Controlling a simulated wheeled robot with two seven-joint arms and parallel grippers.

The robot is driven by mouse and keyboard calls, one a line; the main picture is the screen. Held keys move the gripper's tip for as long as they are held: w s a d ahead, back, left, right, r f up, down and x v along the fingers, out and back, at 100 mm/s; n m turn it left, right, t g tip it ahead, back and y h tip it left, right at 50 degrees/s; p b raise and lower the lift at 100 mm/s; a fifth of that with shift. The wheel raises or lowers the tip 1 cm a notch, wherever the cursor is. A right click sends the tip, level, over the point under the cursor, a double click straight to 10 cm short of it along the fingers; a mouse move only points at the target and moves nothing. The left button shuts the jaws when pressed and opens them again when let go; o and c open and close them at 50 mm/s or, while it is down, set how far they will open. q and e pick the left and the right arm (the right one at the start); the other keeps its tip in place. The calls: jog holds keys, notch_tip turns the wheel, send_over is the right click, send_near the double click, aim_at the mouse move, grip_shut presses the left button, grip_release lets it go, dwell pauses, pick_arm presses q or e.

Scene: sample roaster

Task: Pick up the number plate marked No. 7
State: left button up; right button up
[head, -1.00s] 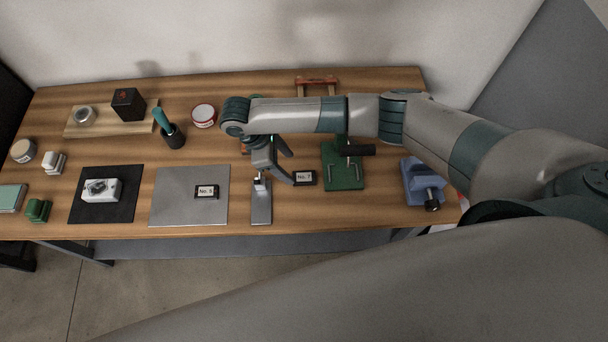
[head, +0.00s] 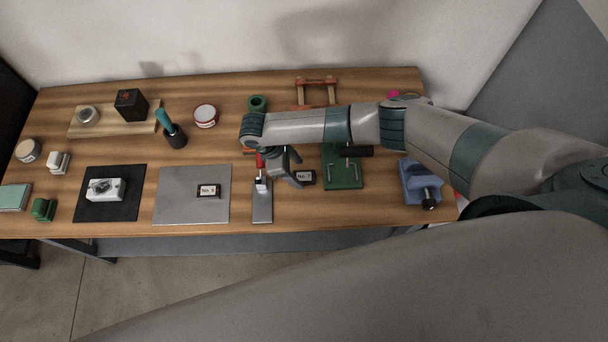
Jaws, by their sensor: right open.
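The No. 7 plate (head: 307,178) is a small dark block with a white label, lying on the wooden table left of the green fixture. My right gripper (head: 299,172) is open, pointing right, with its fingertips beside the plate's left end. The lower finger overlaps that end in the picture; I cannot tell whether it touches. Nothing shows between the fingers. A similar plate (head: 208,190), its number hard to read, lies on the grey metal sheet (head: 174,207). My left gripper is not in view.
A metal stand with a red part (head: 262,208) is just left of and partly under my right gripper. The green fixture (head: 343,180) with a black handle stands close right of the plate. A blue vise (head: 421,181) is farther right. Bare table lies in front of the plate.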

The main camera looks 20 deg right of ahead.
aim_at(304, 178)
jog(key=shift+x, duration=1.5)
jog(key=shift+r, duration=0.1)
jog(key=c, duration=1.3)
